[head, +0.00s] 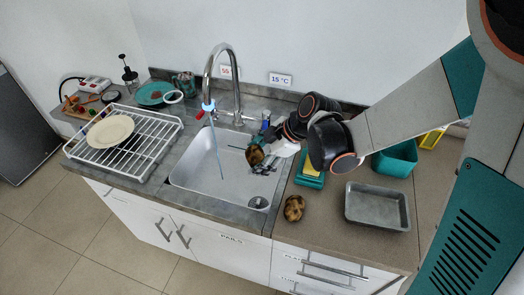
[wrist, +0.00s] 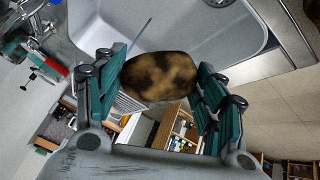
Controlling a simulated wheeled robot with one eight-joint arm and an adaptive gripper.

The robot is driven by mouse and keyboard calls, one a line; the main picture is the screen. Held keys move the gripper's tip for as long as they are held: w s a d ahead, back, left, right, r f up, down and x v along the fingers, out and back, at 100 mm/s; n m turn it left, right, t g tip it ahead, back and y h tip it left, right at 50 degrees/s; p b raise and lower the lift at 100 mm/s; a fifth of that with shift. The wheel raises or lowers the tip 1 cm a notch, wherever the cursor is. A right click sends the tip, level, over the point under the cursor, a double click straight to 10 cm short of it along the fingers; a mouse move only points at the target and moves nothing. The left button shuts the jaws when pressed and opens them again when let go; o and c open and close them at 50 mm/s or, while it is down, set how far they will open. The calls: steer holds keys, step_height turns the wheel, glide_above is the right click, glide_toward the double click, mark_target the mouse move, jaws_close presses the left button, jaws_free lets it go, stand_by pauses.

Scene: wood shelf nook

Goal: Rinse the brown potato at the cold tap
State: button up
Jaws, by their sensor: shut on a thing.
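My gripper (wrist: 160,88) is shut on a brown potato (wrist: 160,77) with dark patches, held between its teal finger pads. In the head view the held potato (head: 255,155) hangs over the right part of the grey sink (head: 196,172). The tall curved tap (head: 210,68) has a blue glow at its spout. A thin blue stream (head: 217,150) falls from it into the basin, left of the potato and apart from it.
A second brown, dark-patched potato (head: 294,208) lies on the counter right of the sink, near a grey metal tray (head: 377,205). A teal tub (head: 396,159) stands behind the tray. A white dish rack (head: 124,146) with a plate stands left of the sink.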

steer(key=w+a+f+b, duration=0.1)
steer(key=w+a, duration=0.5)
steer(key=a, duration=0.6)
steer(key=shift+f+b, duration=0.3)
steer(key=shift+f, duration=0.55)
steer(key=shift+w, duration=0.1)
steer(key=shift+w+d, duration=0.1)
steer(key=shift+d, duration=0.05)
steer(key=shift+w+d, duration=0.15)
steer(key=shift+d, duration=0.3)
steer(key=shift+a, duration=0.15)
steer(key=shift+s+a, duration=0.25)
steer(key=shift+a, duration=0.2)
steer(key=s+d+b, duration=0.1)
steer(key=s+d, duration=0.2)
steer(key=s, duration=0.4)
steer(key=shift+s, duration=0.2)
stand_by(0.7)
stand_by(1.1)
